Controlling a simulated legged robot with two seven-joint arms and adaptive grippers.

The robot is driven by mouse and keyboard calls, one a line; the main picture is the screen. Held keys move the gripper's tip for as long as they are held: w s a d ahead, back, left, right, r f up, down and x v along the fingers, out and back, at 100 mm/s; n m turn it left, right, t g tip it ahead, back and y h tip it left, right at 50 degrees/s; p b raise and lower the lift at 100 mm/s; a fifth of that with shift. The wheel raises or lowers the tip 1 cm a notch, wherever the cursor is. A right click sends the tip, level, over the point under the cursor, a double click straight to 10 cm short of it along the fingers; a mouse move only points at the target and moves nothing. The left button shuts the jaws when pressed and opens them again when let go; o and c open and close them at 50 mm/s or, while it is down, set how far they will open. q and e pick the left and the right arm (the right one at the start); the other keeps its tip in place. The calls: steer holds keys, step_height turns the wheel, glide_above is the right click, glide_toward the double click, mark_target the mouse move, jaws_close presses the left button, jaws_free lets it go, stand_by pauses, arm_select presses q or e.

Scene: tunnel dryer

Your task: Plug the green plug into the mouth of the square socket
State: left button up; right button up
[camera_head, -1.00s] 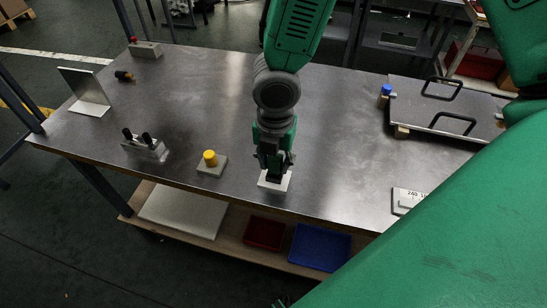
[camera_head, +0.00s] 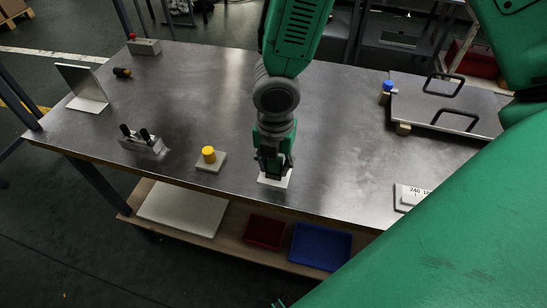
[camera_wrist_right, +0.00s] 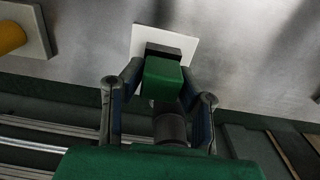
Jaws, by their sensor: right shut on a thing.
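The green plug (camera_wrist_right: 162,80) sits between the fingers of my right gripper (camera_wrist_right: 160,85), which is shut on it in the right wrist view. Just beyond the plug is a dark block (camera_wrist_right: 165,50), likely the square socket, on a white plate (camera_wrist_right: 165,36). The plug overlaps this block in the picture. I cannot tell whether it is inside the mouth or above it. In the head view my right gripper (camera_head: 272,165) points down over the white plate (camera_head: 274,181) near the table's front edge and hides plug and socket. My left gripper is not in view.
A yellow cylinder on a grey plate (camera_head: 211,164) stands left of the right gripper. Further left are a metal block with black pegs (camera_head: 143,143) and an angled sheet (camera_head: 85,93). A panel with two handles (camera_head: 440,104) lies at the right. The table between is clear.

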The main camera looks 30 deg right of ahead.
steer(key=o, duration=1.1)
steer(key=shift+o, duration=0.2)
steer(key=shift+w+r, duration=0.1)
steer(key=shift+r, duration=0.1)
step_height(320, 180, up, 11)
steer(key=shift+r, duration=0.2)
